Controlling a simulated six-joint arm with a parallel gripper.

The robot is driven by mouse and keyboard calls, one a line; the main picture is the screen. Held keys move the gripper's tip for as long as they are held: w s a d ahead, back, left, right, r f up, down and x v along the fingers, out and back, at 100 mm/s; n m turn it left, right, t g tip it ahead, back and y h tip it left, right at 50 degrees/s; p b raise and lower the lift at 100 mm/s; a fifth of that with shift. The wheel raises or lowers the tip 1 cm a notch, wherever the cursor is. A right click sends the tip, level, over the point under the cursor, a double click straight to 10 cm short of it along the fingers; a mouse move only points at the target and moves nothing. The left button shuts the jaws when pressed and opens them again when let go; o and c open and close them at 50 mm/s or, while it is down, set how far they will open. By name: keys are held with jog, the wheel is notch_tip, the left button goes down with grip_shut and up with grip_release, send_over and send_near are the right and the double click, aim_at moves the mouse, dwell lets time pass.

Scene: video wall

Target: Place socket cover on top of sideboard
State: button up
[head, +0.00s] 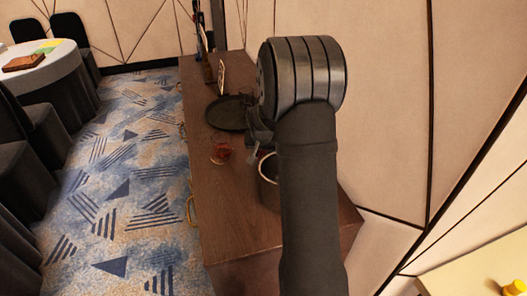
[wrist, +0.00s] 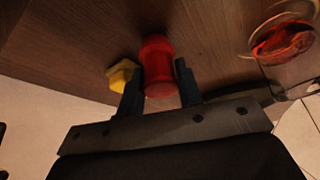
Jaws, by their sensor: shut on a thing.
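My gripper (wrist: 159,84) has its two dark fingers on either side of a red rounded piece (wrist: 157,66) and is shut on it. I cannot tell from its shape whether this piece is the socket cover. In the head view my arm largely hides the gripper (head: 262,134) and the piece is not clear. The gripper is over the brown wooden sideboard (head: 235,220), whose wood also fills the upper wrist view (wrist: 70,45). A small yellow piece (wrist: 121,75) shows beside the left finger; whether it touches the finger is unclear.
On the sideboard are a glass with red contents (head: 221,154), a black round tray (head: 227,113), an upright card (head: 221,77) and a light-rimmed container (head: 267,168) partly behind my arm. The near left top is clear. A wall borders the right side.

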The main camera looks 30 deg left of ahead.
jog(key=o, duration=0.9)
jog(key=shift+o, duration=0.2)
jog(key=v, duration=1.2)
jog(key=shift+r, duration=0.15)
